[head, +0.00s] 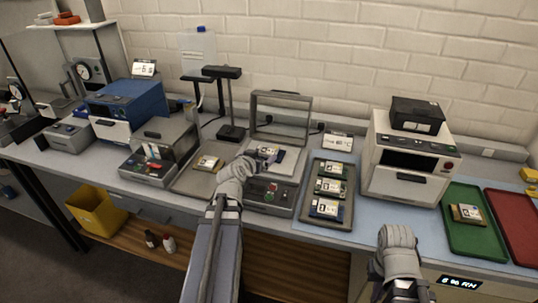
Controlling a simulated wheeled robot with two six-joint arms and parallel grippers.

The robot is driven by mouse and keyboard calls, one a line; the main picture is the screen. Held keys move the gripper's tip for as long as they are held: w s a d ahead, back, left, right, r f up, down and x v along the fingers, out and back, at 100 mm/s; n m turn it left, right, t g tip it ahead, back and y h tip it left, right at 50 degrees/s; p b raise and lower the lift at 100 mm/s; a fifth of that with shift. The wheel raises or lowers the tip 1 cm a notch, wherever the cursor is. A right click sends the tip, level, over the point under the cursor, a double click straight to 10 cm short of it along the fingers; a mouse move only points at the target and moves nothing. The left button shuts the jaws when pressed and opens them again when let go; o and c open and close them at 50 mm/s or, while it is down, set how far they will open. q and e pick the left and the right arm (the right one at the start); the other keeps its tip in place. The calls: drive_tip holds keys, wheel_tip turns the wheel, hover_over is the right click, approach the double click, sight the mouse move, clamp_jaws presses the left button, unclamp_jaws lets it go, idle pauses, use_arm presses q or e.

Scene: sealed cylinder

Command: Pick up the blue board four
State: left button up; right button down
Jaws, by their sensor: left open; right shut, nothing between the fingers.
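My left gripper (256,163) is open at the opened grey fixture (270,192), over its light bed. A small board (270,151) with a white label lies there, partly hidden by the gripper; I cannot tell whether the fingers touch it. A board with blue edges (326,208) lies at the front of the grey tray (346,219), with two more boards behind it. The labels are too small to read, so I cannot tell which is four. My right gripper (400,286) is shut and empty at the bottom right; its fingertips are not clear.
A cream oven-like box (405,160) stands behind the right arm. A green tray (478,238) with one board and a red tray (517,228) are at the right. Another board (207,163) lies left of the fixture, near a black stand (230,133). Blue mat around the grey tray is clear.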

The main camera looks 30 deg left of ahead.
sight(268, 150)
use_arm(q)
drive_tip(key=b+x, duration=0.2)
drive_tip(key=x, duration=0.5)
drive_tip(key=shift+w+d+f, duration=0.15)
drive_tip(key=shift+c, duration=0.2)
drive_tip(key=c, duration=1.2)
drive_tip(key=shift+c, duration=0.2)
wheel_tip(268, 150, up, 10)
drive_tip(key=p, duration=0.9)
drive_tip(key=shift+p, duration=0.35)
